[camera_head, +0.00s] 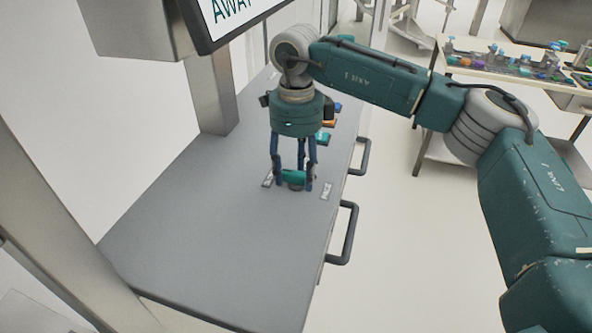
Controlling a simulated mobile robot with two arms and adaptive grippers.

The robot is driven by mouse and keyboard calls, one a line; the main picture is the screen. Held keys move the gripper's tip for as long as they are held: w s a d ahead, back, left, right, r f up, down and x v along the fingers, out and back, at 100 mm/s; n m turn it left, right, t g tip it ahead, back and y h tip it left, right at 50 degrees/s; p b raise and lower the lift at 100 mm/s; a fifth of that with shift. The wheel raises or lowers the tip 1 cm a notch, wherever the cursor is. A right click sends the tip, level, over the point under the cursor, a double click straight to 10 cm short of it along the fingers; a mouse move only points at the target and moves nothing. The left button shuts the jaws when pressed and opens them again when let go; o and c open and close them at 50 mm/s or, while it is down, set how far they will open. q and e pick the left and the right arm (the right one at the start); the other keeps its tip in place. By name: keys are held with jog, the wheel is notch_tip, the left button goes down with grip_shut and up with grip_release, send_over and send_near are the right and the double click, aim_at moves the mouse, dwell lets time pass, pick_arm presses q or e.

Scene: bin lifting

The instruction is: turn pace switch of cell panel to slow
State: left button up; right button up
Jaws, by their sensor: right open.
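The cell panel (200,215) is a grey, flat-topped surface in the head view. My right gripper (293,184) points down over it, fingers apart. A teal, knob-like part (293,175) with a dark lower end shows between the fingers. It appears to be the pace switch, but the fingers partly hide it, and I cannot tell whether they touch it or which way it points. A small label (326,190) that seems to read PACE lies just right of the fingers. Another label (268,180) lies just left. My left gripper is out of view.
Behind my right gripper are small teal (322,138) and orange (328,124) controls. Dark handles (343,235) stick out from the panel's right side. A screen (228,12) hangs above. A table with small parts (500,62) stands back right. The panel's front is clear.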

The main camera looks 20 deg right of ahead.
aim_at(296, 175)
notch_tip(296, 175, up, 12)
dwell(0.5)
